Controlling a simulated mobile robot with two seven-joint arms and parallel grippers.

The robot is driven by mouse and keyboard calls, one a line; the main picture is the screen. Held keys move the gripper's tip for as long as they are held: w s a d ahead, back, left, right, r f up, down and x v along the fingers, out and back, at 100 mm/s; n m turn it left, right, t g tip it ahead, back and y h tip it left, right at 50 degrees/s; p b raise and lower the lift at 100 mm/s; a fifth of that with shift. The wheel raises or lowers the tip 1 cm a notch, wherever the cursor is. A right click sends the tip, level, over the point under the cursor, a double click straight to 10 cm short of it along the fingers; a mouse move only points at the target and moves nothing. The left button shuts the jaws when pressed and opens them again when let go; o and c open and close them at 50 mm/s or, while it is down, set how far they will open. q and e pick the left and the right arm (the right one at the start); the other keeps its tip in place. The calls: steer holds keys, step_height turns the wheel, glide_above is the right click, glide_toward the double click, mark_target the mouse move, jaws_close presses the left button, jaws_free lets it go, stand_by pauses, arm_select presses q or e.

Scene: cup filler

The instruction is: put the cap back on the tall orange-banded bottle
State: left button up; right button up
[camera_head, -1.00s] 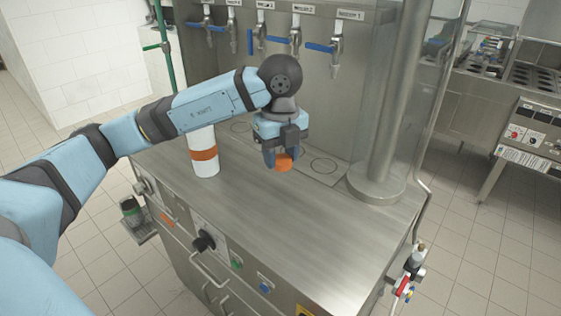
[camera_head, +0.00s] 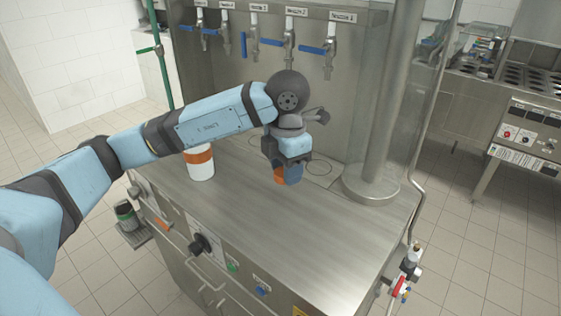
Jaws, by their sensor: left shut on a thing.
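The white bottle with an orange band (camera_head: 199,170) stands upright on the steel counter, left of my left gripper. Its top is hidden behind my left forearm. My left gripper (camera_head: 283,178) points down over the counter and is shut on an orange cap (camera_head: 279,175). The cap is partly hidden by the fingers. The gripper and cap are to the right of the bottle and apart from it. My right gripper is not in view.
The steel counter (camera_head: 270,230) is clear in front and to the right. Several taps with blue handles (camera_head: 288,42) line the back panel. A thick steel column (camera_head: 383,110) stands at the right on a round base. A dark cup (camera_head: 127,214) sits on a small side shelf at the left.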

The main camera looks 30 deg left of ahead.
arm_select(q)
steer(key=m, duration=0.4)
steer(key=d+m, duration=0.1)
steer(key=shift+f+m, duration=0.3)
steer(key=shift+m, duration=0.1)
steer(key=m, duration=0.2)
steer(key=shift+d+f+m, duration=0.15)
steer(key=shift+d+m, duration=0.05)
steer(key=shift+m, duration=0.2)
steer(key=d+m, duration=0.1)
steer(key=m, duration=0.6)
steer(key=d+f+m, duration=0.1)
steer(key=m, duration=0.7)
steer(key=d+f+m, duration=0.1)
steer(key=m, duration=0.6)
steer(key=shift+s+d, duration=0.15)
steer(key=shift+d, duration=0.05)
